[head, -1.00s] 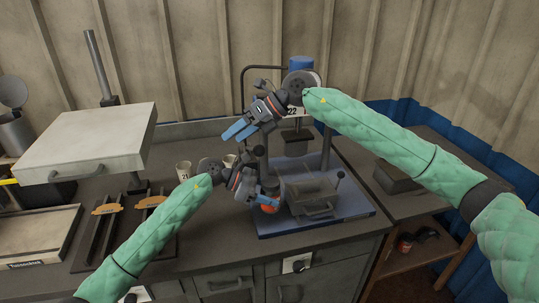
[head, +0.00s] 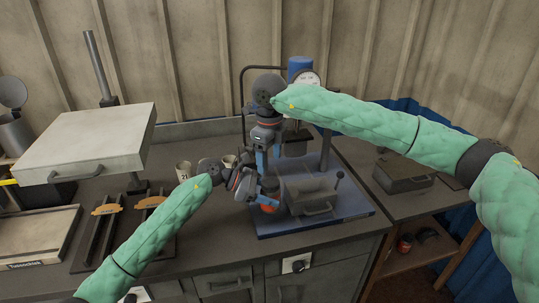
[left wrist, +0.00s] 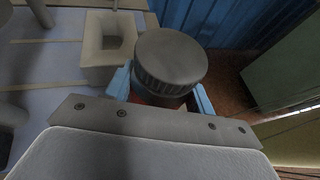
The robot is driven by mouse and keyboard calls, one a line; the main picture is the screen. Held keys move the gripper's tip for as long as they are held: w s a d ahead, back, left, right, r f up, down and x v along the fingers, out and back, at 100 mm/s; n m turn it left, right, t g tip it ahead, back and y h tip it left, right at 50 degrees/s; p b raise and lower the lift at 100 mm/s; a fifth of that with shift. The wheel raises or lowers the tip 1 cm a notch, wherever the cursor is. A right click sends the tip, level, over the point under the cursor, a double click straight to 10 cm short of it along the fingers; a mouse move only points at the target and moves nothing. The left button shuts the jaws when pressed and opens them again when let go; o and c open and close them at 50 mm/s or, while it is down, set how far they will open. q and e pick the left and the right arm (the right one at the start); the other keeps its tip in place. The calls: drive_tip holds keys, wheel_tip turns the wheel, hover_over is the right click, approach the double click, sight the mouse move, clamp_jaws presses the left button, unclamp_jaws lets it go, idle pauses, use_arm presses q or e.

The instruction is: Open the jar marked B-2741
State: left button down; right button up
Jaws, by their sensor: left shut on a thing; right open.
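A small jar with an orange-red body (head: 269,208) is in my left gripper (head: 268,194), low over the front left of the blue press base. In the left wrist view, its round grey ribbed lid (left wrist: 171,60) is on top, and the blue fingers of my left gripper (left wrist: 163,100) are on either side of the body below it. No marking on the jar can be read. My right gripper (head: 267,165) is open and empty, pointing down above and close to my left gripper. Its fingers are partly hidden.
A blue press base (head: 350,219) carries a grey block with a handle (head: 316,207). A press gauge (head: 309,79) stands behind my right gripper. White cups (head: 184,170) stand to the left. A grey case (head: 404,178) lies on the right bench.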

sight(269, 182)
wheel_tip(269, 182, down, 7)
drive_tip(key=shift+a+f, duration=0.1)
drive_tip(key=shift+f, duration=0.1)
idle(0.3)
drive_tip(key=shift+c, duration=0.5)
drive_tip(key=c, duration=0.9)
drive_tip(key=shift+s+n, duration=0.2)
drive_tip(key=shift+n, duration=1.2)
drive_tip(key=shift+a, duration=0.1)
drive_tip(key=o, duration=1.1)
drive_tip(key=shift+w+r, duration=0.1)
drive_tip(key=shift+r, duration=0.05)
